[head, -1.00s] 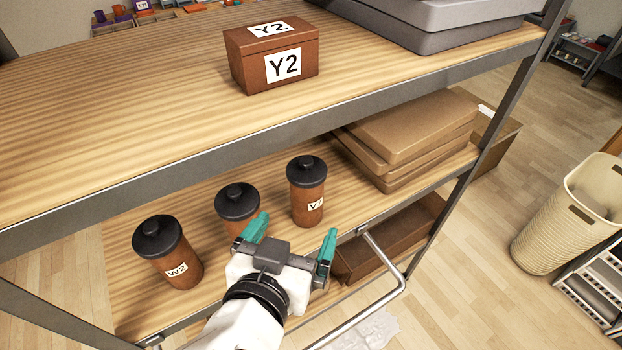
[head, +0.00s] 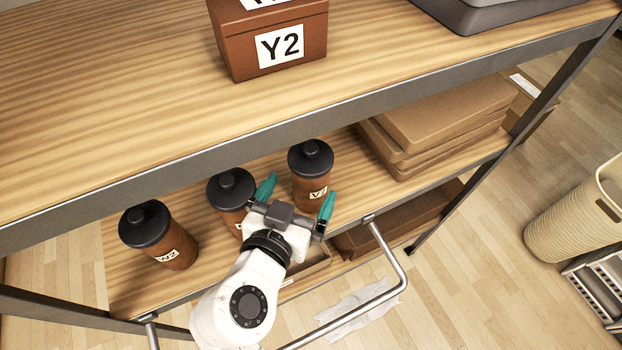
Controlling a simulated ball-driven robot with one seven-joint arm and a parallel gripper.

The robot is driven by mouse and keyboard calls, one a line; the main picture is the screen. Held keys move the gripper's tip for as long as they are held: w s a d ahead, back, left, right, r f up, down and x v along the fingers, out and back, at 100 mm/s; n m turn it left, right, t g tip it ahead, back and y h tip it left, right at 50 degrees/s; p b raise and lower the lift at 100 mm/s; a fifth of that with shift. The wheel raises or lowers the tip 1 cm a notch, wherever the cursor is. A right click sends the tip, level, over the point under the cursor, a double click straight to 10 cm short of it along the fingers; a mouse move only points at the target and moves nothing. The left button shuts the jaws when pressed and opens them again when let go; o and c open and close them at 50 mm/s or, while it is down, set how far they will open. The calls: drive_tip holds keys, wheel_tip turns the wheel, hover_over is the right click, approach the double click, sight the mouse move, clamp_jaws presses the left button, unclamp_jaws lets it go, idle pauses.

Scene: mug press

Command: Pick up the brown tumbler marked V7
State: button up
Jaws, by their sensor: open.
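The brown tumbler marked V7 (head: 311,182), with a black lid, stands upright on the lower wooden shelf. It is the rightmost of three tumblers, and its white label is partly readable. My gripper (head: 296,196) is open, with its two teal fingers pointing toward this tumbler from the front. The left finger is beside the tumbler's lower left and the right finger is in front of its right side. I cannot tell whether they touch it. The tumbler marked W2 (head: 168,250) stands at the far left.
The upper shelf (head: 120,130) and its grey front edge lie above the tumblers, with a brown Y2 box (head: 270,45) on it. Flat brown boxes (head: 440,120) are stacked right of the tumblers. A metal rail (head: 395,262) sticks out in front of the shelf.

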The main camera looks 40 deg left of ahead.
sight(304, 184)
drive_tip(key=p+x, duration=0.1)
drive_tip(key=x, duration=0.4)
drive_tip(key=shift+w+a, duration=0.15)
drive_tip(key=shift+w, duration=0.2)
drive_tip(key=shift+w+a+f, duration=0.15)
drive_tip(key=shift+w+f, duration=0.1)
drive_tip(key=shift+w, duration=0.15)
drive_tip(key=shift+c, duration=0.4)
drive_tip(key=c, duration=1.1)
